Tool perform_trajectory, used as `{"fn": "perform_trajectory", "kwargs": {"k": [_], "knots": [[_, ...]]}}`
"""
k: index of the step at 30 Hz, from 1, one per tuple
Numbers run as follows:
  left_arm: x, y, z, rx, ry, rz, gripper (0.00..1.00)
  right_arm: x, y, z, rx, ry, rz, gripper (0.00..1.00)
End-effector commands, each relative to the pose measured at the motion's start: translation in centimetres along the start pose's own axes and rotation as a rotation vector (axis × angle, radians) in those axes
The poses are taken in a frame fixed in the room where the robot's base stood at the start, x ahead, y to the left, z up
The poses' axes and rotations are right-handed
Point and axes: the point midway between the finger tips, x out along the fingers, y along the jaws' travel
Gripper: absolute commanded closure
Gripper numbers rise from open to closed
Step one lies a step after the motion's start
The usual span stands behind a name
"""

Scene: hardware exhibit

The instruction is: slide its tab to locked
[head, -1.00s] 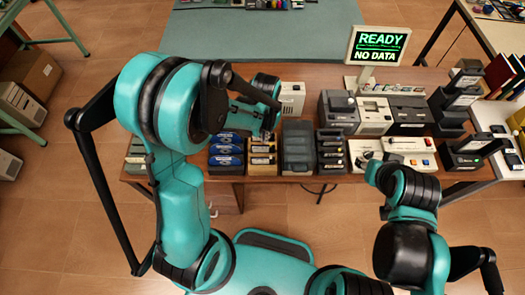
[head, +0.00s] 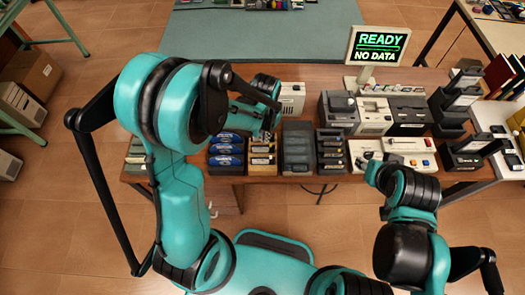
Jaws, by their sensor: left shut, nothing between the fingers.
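My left gripper (head: 262,125) points down over the front left of the wooden table (head: 350,182), just behind a tray of beige-labelled cartridges (head: 262,158). It is shut and holds nothing that I can see; its fingertips are partly hidden by my own arm. I cannot make out the tab or which item carries it; it is too small or hidden. Blue cartridges (head: 226,149) stand in a black holder left of the gripper. My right gripper (head: 372,172) shows only partly at the table's front edge, and its fingers are unclear.
A grey lidded box (head: 298,148), a black rack (head: 330,150) and beige devices (head: 374,116) crowd the table. Black stands (head: 452,105) are at the right. Open floor lies in front of the table.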

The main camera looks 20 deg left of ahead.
Motion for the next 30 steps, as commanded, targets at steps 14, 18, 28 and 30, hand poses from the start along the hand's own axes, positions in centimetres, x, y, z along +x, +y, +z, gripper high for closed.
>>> {"fn": "perform_trajectory", "kwargs": {"k": [14,18,28,30], "knots": [[0.05,0.51,-0.03,0.0,0.0,0.0,1.0,0.21,0.0,0.15,0.0,0.0,0.0,0.6],[0.02,0.74,-0.05,0.0,0.0,0.0,1.0,0.26,0.0,0.19,0.0,0.0,0.0,0.6],[0.0,0.72,-0.05,0.0,0.0,0.0,1.0,0.24,0.0,0.17,0.0,0.0,0.0,0.6],[0.0,0.72,-0.04,0.0,0.0,0.0,1.0,0.24,0.0,0.17,0.0,0.0,0.0,0.6]]}}
